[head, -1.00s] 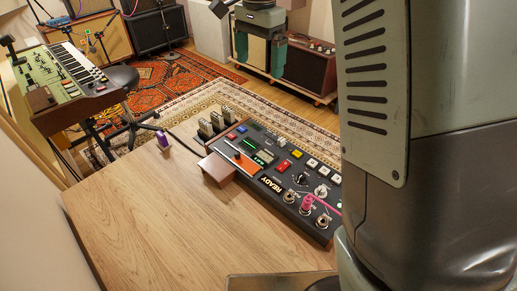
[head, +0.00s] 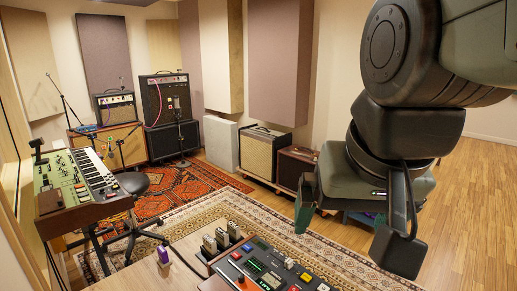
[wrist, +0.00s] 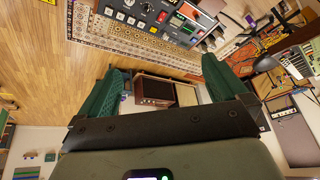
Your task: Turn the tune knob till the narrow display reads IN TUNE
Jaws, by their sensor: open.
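The control panel (head: 262,250) is a dark slab with coloured buttons, small displays and knobs, at the bottom of the head view, its near part cut off. A small green-lit narrow display (head: 254,265) is on it, too small to read. I cannot tell which knob is the tune knob. The panel also shows upside down at the top of the wrist view (wrist: 163,14). My gripper (wrist: 165,66) is open and empty, its green fingers wide apart. In the head view it hangs in the air, apart from the panel.
A wooden table (head: 140,277) carries the panel and a small purple object (head: 163,254). A green keyboard (head: 88,180) stands at the left. Amplifiers (head: 165,105) and a brown cabinet (head: 295,167) stand farther back. Open floor (head: 465,190) lies at the right.

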